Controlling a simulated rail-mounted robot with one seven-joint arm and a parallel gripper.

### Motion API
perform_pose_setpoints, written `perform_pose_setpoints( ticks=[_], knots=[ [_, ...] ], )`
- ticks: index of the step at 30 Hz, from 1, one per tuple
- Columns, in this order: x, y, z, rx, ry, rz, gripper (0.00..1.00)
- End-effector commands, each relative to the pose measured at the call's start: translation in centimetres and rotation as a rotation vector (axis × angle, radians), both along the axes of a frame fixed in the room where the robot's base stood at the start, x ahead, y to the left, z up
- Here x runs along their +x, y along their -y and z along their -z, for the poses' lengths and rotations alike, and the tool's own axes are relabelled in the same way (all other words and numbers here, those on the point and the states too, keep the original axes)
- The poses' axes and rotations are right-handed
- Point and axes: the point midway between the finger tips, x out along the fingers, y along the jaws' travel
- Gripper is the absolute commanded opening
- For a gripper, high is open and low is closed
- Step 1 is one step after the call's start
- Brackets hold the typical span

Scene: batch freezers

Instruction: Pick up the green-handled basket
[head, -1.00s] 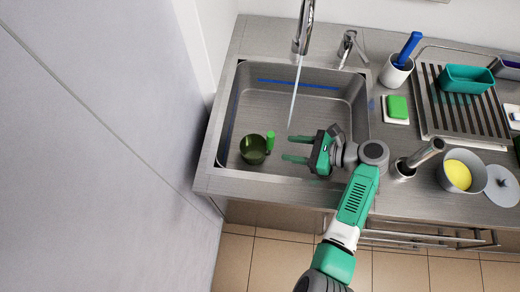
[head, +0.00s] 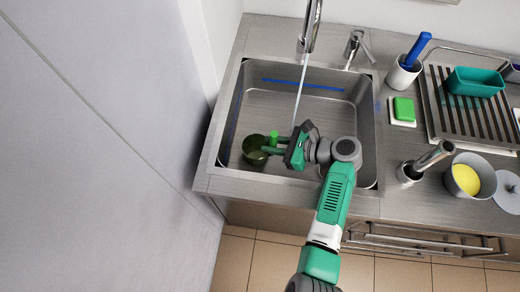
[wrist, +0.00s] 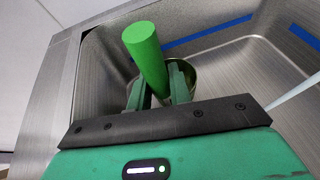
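The green-handled basket (head: 254,151) is a small round olive bowl standing on the floor of the sink, near its front left. Its upright bright green handle (head: 273,137) is on its right side. In the wrist view the handle (wrist: 146,48) rises between the two green fingers of my gripper (wrist: 158,84), and part of the basket's rim (wrist: 193,74) shows behind the right finger. In the head view my gripper (head: 274,144) reaches in from the right at the handle. The fingers are apart, one on each side of the handle. The lower handle is partly hidden.
Water runs from the tap (head: 311,30) into the sink (head: 310,105), whose walls surround my gripper. A green sponge (head: 404,108), a white cup with a blue brush (head: 403,72), a drying rack (head: 468,120) and a pot with yellow contents (head: 465,178) stand to the right.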

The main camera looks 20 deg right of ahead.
Motion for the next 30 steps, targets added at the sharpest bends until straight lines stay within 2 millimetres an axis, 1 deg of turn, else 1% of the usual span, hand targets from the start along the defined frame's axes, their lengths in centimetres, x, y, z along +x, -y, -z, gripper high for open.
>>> perform_pose_setpoints(
  ticks=[1, 2, 3, 11, 13, 14, 21, 24, 27, 30],
  knots=[
    [0.0, 0.0, 0.0, 0.000, 0.000, 0.000, 0.10],
    [0.0, 0.0, 0.0, 0.000, 0.000, 0.000, 0.04],
    [0.0, 0.0, 0.0, 0.000, 0.000, 0.000, 0.00],
    [0.0, 0.0, -0.1, -0.001, 0.001, 0.000, 0.00],
    [0.0, 0.0, -0.6, -0.001, 0.001, 0.000, 0.00],
    [0.0, 0.0, -1.1, -0.001, 0.001, 0.001, 0.00],
    [0.0, 0.0, -7.0, -0.003, 0.003, -0.002, 0.00],
    [0.0, 0.0, -8.8, -0.003, 0.003, -0.001, 0.00],
    [0.0, 0.0, -9.8, -0.002, 0.002, -0.001, 0.00],
    [0.0, 0.0, -10.1, -0.001, 0.001, 0.000, 0.00]
  ],
)
